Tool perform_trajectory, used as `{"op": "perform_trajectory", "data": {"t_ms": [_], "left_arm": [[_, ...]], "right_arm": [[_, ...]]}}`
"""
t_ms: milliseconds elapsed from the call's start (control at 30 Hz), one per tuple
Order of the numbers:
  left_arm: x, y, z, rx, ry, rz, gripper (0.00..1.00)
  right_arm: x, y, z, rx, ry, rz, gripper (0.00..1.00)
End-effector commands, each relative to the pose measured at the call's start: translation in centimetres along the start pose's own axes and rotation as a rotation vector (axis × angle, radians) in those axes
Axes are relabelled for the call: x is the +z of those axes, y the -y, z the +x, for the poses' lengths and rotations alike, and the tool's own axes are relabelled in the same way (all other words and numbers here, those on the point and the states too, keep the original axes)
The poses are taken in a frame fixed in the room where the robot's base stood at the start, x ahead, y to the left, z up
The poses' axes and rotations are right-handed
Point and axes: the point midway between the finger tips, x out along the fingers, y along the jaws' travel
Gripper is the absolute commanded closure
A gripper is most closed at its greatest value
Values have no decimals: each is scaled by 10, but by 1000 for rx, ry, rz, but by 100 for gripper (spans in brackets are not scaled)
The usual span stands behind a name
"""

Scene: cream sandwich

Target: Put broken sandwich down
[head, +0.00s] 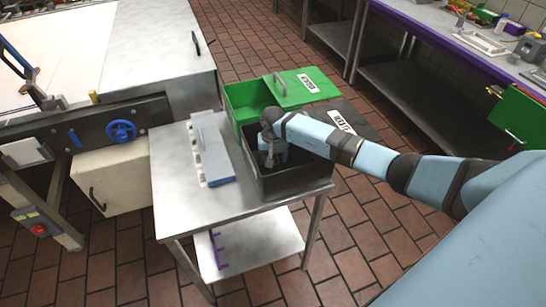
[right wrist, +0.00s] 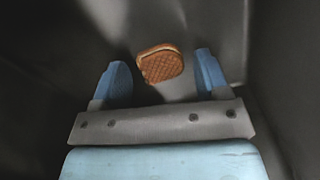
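A brown cream sandwich (right wrist: 160,64) with a waffle pattern shows in the right wrist view, inside the dark bin. It lies slightly beyond the tips of my right gripper (right wrist: 159,78), and no contact with either finger is visible. The two blue fingers are spread wide apart, so the gripper is open. In the head view my right arm reaches down into the black bin (head: 292,188) on the metal table, and my right gripper (head: 272,158) is partly hidden by the arm and the bin wall. I cannot make out the sandwich there. My left gripper is not in view.
A green bin (head: 248,97) with an open green lid (head: 300,88) stands behind the black bin, whose dark lid (head: 350,122) is also open. A grey-blue long holder (head: 212,150) lies left of the bins on the metal table (head: 175,185). A conveyor machine stands at left.

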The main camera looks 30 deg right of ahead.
Motion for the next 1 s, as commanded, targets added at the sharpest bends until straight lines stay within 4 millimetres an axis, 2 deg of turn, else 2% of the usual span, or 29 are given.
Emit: {"op": "perform_trajectory", "data": {"t_ms": [267, 433, 800, 1000], "left_arm": [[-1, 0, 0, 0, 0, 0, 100], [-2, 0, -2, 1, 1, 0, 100], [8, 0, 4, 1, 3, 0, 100], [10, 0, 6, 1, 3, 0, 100]], "right_arm": [[0, 0, -1, 0, 1, 0, 29], [-1, 0, -11, 0, -2, -1, 29], [-1, 0, -88, 0, -4, -2, 29], [0, 0, -115, 0, -1, -1, 29]]}}
